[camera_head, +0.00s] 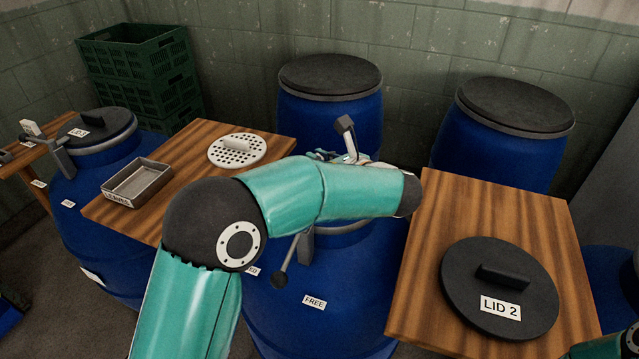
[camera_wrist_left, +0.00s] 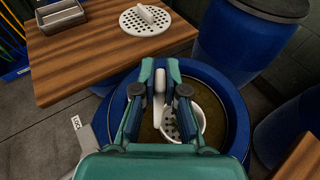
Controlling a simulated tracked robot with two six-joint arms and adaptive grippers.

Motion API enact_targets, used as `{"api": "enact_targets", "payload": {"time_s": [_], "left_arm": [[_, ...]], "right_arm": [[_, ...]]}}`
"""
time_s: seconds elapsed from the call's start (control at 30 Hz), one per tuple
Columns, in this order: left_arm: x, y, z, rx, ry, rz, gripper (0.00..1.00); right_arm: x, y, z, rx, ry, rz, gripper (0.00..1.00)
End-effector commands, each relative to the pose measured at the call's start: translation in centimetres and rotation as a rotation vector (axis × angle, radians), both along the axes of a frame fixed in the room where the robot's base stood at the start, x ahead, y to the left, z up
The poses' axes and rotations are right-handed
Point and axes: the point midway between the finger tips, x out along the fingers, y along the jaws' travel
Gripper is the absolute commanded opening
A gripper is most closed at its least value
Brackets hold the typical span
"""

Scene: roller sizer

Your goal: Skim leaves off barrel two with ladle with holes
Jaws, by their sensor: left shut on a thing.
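In the wrist view my left gripper (camera_wrist_left: 160,78) is shut on the white handle of the ladle with holes (camera_wrist_left: 185,122). The ladle's perforated bowl is inside the open mouth of barrel two (camera_wrist_left: 238,112), over brown liquid; I cannot tell how deep it sits. No leaves can be made out. In the head view, blue barrel two (camera_head: 335,320) stands in the middle, its mouth mostly hidden by my left arm, which also hides most of the gripper and the ladle. A metal tray labelled LEAVES (camera_head: 118,196) sits on the left wooden table. My right gripper is not in view.
A white perforated disc (camera_head: 250,158) lies on the left table (camera_head: 185,150). The black lid marked LID 2 (camera_head: 465,300) lies on the right table (camera_head: 440,215). Closed blue barrels (camera_head: 325,115) stand behind, green crates (camera_head: 140,60) at back left. Clamp levers (camera_head: 281,279) stick out from barrel two.

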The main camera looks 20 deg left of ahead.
Motion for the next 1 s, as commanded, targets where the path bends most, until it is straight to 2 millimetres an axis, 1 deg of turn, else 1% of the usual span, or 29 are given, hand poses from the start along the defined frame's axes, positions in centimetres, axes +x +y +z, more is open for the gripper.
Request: {"api": "enact_targets", "payload": {"time_s": [0.03, 0.1, 1.0], "left_arm": [[0.0, 0.0, 0.7, 0.0, -0.001, 0.0, 0.0], [0.0, 0.0, 1.2, 0.0, -0.001, 0.0, 0.0], [0.0, 0.0, 7.6, 0.0, -0.001, 0.0, 0.0]], "right_arm": [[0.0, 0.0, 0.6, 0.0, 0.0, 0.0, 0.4], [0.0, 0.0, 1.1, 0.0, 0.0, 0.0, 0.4], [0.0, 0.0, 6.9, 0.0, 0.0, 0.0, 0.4]]}}
